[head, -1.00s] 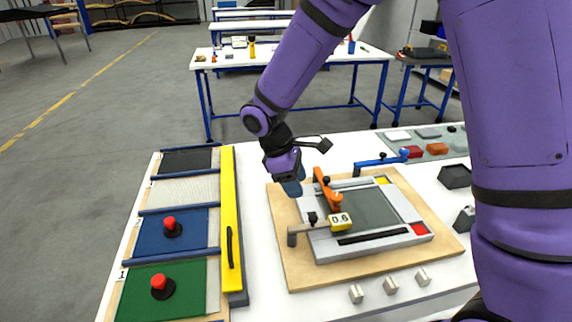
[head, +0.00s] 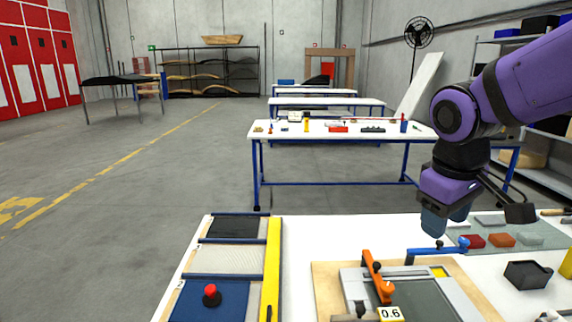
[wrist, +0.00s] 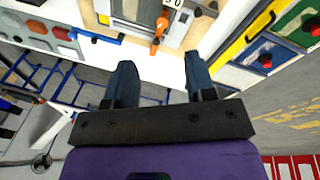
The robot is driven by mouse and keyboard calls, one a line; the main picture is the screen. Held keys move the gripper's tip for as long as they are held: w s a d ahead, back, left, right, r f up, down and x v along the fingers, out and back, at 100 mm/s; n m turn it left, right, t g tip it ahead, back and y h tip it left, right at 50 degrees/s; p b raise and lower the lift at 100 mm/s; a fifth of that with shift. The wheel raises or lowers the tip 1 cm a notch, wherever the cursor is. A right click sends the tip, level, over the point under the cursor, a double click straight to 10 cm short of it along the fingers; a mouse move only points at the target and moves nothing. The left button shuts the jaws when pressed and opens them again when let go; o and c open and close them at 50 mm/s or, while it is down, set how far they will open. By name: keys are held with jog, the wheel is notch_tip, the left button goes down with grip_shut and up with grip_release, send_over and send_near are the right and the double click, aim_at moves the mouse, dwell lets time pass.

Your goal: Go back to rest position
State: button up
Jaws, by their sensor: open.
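My gripper (head: 446,222) hangs from the purple arm at the right of the head view, above the far edge of the white work table. In the wrist view its two dark blue fingers (wrist: 155,82) stand wide apart with nothing between them. The grey frame fixture (head: 352,290) with an orange clamp (head: 374,275) lies on a wooden board (head: 328,290) below and to the left of the gripper. The gripper is clear of it.
Left on the table are panels with a red knob (head: 211,292) and a yellow bar (head: 271,270). A blue clamp (head: 437,250) is just below the gripper. A dark bin (head: 527,274) stands at right. Another table (head: 345,132) is behind, with open floor to the left.

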jog(key=s+d+r+m+t, duration=0.1)
jog(key=s+d+r+m, duration=0.1)
jog(key=s, duration=0.3)
jog(key=s+d+r+m+t+y, duration=0.1)
jog(key=s+d+r+m+t, duration=0.1)
jog(key=s, duration=0.4)
jog(key=shift+s+d+r+m+t, duration=0.15)
jog(key=shift+d+r+m+t, duration=0.2)
jog(key=shift+m, duration=0.25)
